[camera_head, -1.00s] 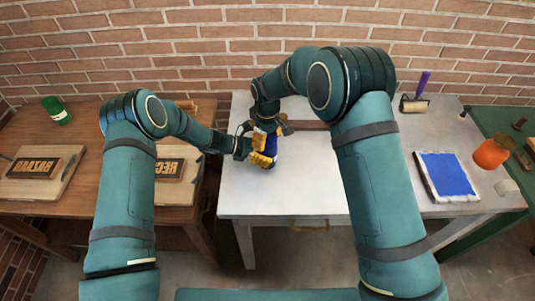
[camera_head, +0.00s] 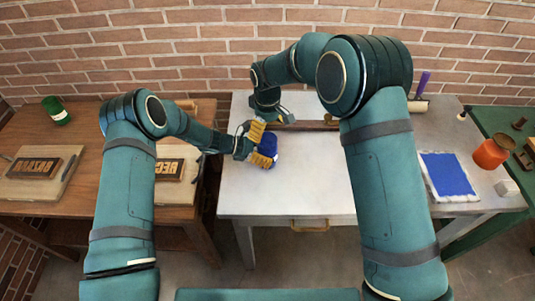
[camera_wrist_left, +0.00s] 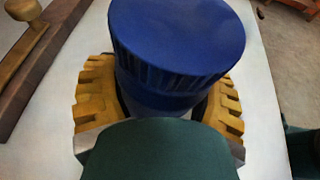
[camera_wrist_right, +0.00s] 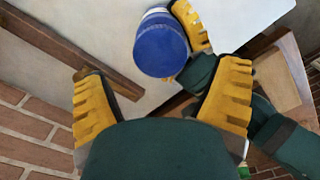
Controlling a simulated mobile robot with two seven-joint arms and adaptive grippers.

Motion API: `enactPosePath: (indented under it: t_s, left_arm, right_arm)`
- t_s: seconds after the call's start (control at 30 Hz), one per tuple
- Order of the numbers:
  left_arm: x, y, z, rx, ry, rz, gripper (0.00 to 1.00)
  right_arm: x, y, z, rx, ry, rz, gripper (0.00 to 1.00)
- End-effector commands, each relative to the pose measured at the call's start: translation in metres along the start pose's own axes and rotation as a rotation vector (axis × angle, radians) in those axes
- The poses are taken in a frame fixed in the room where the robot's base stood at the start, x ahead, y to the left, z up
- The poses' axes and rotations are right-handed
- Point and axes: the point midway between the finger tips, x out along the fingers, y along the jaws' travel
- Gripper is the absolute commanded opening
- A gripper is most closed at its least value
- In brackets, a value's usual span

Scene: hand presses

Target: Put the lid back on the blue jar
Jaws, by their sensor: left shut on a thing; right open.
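The blue jar (camera_head: 268,146) is at the left part of the white table (camera_head: 310,180). My left gripper (camera_head: 262,145) is shut around its body, one yellow finger on each side in the left wrist view (camera_wrist_left: 160,102). The blue ribbed lid (camera_wrist_left: 180,40) sits on top of the jar and looks level in that view; no gap shows. My right gripper (camera_head: 270,112) is behind and above the jar, apart from it. In the right wrist view its yellow fingers (camera_wrist_right: 162,100) are spread and empty, with the lid (camera_wrist_right: 162,45) beyond them.
A dark wooden bar (camera_head: 318,125) lies along the table's back, near my right gripper. A blue inked slab (camera_head: 447,174), an orange jar (camera_head: 490,153) and a purple-handled roller (camera_head: 422,86) stand right. A green can (camera_head: 56,110) stands on the left wooden bench. The table's middle is clear.

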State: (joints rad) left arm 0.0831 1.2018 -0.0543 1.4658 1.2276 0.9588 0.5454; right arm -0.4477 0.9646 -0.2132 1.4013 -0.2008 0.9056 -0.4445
Motion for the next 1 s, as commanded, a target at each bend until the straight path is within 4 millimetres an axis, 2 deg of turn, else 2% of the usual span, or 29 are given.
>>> enactPosePath:
  t_s: [0.23,0.27,0.33,0.7,1.0]
  left_arm:
    - [0.000,0.000,0.002,0.001,-0.003,0.000,0.00]
    - [0.000,0.000,0.002,0.001,-0.003,0.000,0.00]
    - [0.000,0.000,0.002,0.001,-0.003,0.000,0.00]
    - [0.000,0.000,0.001,0.001,-0.003,0.000,0.00]
    - [0.000,0.000,0.001,0.001,-0.003,0.000,0.00]
  right_arm:
    - [-0.002,0.000,0.000,0.000,-0.001,0.000,0.88]
    - [-0.002,0.000,0.000,0.000,-0.001,0.000,0.93]
    - [-0.003,0.000,0.000,-0.010,-0.001,-0.002,0.93]
    - [-0.035,0.000,0.000,-0.268,0.000,-0.003,0.93]
    - [-0.037,0.000,0.000,-0.286,-0.001,-0.002,0.93]
